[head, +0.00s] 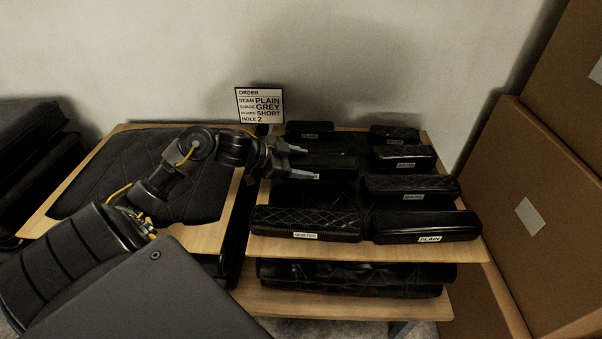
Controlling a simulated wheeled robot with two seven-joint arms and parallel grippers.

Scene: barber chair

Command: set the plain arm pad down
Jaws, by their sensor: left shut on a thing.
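My left gripper (301,163) reaches in from the left over the display board and is shut on a dark pad (338,166), whose left end lies between the fingertips. The pad looks smooth, and a small label shows near the lower finger. It is low over the board; I cannot tell whether it touches it. A long pad (428,227) at the front right has a label reading PLAIN. A smaller pad (309,129) at the back is labelled too, its text too small to read surely. My right gripper is not in view.
Several other dark pads, including a quilted one (306,222), lie on the wooden board (300,250). A quilted panel (130,165) lies at left. Rolled upholstery (350,275) sits below. Cardboard boxes (500,190) stand right.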

